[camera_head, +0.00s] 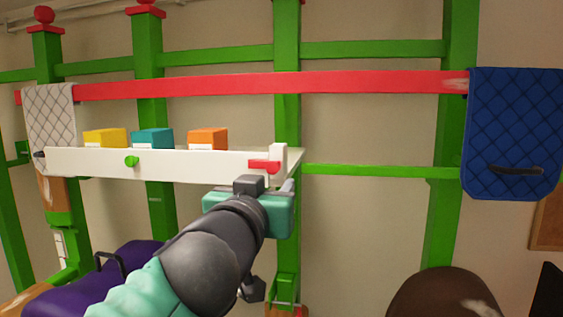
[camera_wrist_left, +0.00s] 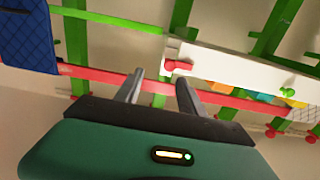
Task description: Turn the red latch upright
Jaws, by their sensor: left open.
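The red latch (camera_head: 264,166) lies about level on the front face of the white shelf (camera_head: 200,166), near its right end. It also shows in the left wrist view (camera_wrist_left: 176,66), beyond the fingertips. My left gripper (camera_head: 287,186) is just below and right of the latch in the head view, with its fingers mostly hidden behind its own body. In the left wrist view its two fingers (camera_wrist_left: 160,84) are spread with nothing between them, apart from the latch. My right gripper is not in view.
Yellow (camera_head: 104,138), teal (camera_head: 152,139) and orange (camera_head: 207,139) boxes stand on the shelf. A green knob (camera_head: 131,161) is on its front. A red rail (camera_head: 350,83) runs behind, with a blue quilted pad (camera_head: 513,135) at right. Purple saddle-like gear (camera_head: 125,262) sits below left.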

